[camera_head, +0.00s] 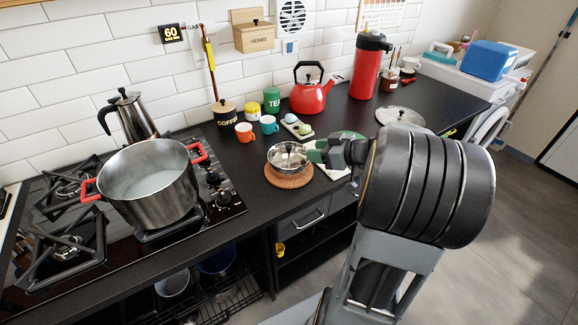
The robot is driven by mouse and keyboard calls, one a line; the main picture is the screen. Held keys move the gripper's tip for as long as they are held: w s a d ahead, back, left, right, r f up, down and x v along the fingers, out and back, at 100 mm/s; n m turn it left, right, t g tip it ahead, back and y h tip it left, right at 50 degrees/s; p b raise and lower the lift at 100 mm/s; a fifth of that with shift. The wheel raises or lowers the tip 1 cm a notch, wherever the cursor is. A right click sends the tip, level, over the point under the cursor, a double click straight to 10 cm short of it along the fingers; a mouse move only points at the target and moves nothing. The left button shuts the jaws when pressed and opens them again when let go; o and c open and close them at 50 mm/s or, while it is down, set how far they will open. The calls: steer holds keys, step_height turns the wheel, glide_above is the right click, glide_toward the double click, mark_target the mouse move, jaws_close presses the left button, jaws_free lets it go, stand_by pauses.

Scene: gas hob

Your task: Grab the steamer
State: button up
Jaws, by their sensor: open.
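A small shiny metal bowl-like vessel (287,155), which looks like the steamer, sits on a round wooden mat (290,181) on the black counter. My gripper (315,152) is at its right side, with the fingers close to its rim. The gripper is open. I cannot tell whether a finger touches the rim or reaches over it. My arm hides part of the counter to the right.
A large steel pot (150,192) with red handles stands on the hob at left. Cups (269,125), a coffee canister (225,114), a red kettle (310,92) and an egg tray (297,128) stand behind. A lid (400,116) lies at right.

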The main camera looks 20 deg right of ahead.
mark_target(289, 149)
steer(key=p+x, duration=0.1)
steer(key=x, duration=0.9)
steer(key=shift+w+f, duration=0.25)
steer(key=shift+w, duration=0.05)
steer(key=shift+c, duration=0.2)
jaws_close()
